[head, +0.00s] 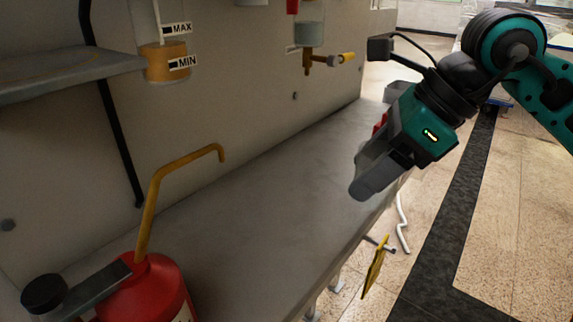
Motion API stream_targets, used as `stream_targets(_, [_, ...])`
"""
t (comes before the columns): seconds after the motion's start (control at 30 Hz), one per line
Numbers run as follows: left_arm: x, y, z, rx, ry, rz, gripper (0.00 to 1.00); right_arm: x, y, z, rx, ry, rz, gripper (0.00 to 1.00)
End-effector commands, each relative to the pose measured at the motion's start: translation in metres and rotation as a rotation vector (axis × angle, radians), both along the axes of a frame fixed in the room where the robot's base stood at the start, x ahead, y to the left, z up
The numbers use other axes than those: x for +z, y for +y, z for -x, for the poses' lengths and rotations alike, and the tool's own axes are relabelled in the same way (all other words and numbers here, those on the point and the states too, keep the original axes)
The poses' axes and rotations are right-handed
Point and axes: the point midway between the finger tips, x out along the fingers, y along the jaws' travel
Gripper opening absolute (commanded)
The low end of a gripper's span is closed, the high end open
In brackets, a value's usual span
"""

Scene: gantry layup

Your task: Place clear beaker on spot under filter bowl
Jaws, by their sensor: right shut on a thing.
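My right gripper (366,184) comes in from the upper right and hangs over the front edge of the grey bench. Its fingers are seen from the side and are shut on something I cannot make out. A clear bowl with a brass drain tap (310,36) is fixed to the back wall, up and left of the gripper. A second bowl (166,61), with amber liquid and MAX and MIN labels, is further left. I cannot tell which is the filter bowl. No marked spot and no separate clear beaker can be made out. My left gripper is out of view.
A red oil can (150,290) with a brass spout stands at the bottom left of the bench (245,215). A shelf (65,72) juts out at upper left. The bench middle is clear. A yellow tag (375,267) hangs by the front edge.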

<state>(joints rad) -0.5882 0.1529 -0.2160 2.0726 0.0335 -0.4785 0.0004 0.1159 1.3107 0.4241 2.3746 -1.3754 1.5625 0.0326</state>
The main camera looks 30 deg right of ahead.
Motion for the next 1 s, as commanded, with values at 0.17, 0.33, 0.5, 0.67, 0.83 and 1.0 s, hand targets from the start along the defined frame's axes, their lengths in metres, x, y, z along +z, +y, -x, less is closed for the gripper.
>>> stream_targets(0.17, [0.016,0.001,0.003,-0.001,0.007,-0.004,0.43,0.006,0.010,-0.011,0.000,-0.003,-0.005,0.33])
stream_targets(0.33, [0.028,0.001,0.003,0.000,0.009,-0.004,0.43,0.006,0.020,-0.020,0.002,-0.003,-0.001,0.33])
stream_targets(0.5, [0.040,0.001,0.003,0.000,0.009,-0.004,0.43,0.005,0.032,-0.033,-0.002,-0.004,-0.011,0.33])
stream_targets(0.67, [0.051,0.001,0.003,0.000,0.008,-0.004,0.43,0.005,0.048,-0.047,0.003,-0.007,-0.009,0.33])
stream_targets(0.83, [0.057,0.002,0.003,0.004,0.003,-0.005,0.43,0.004,0.069,-0.067,0.004,-0.003,-0.007,0.34])
stream_targets(1.0, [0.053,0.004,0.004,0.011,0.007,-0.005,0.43,0.002,0.081,-0.081,0.002,-0.002,-0.004,0.33])
